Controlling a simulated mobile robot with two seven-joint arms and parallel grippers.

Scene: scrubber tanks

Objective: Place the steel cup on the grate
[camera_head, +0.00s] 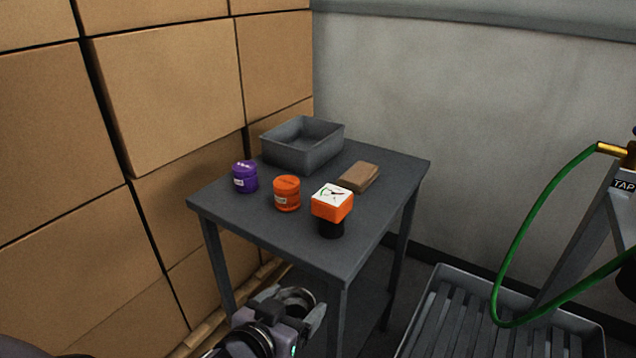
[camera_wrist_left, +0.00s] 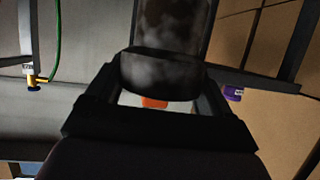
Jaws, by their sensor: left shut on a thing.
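My left gripper (camera_head: 290,308) is low in the head view, in front of the table's near side. It is shut on the steel cup (camera_head: 299,294), whose shiny round rim shows between the fingers. In the left wrist view the cup (camera_wrist_left: 163,75) looks dark grey and mottled, held between the fingers, and blocks much of the view. The grate (camera_head: 448,318) is a grey slatted surface in a low-rimmed tray at the lower right of the head view, with its near part cut off. The gripper and cup are left of it, apart from it. My right gripper is not in view.
A dark table (camera_head: 370,240) holds a grey bin (camera_head: 300,150), a purple jar (camera_head: 245,177), an orange jar (camera_head: 287,193), an orange-and-white timer-like block (camera_head: 332,203) and a brown block (camera_head: 359,177). A green hose (camera_head: 520,225) loops over the grate from a brass tap (camera_head: 611,148). Cardboard boxes (camera_head: 170,85) stand left.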

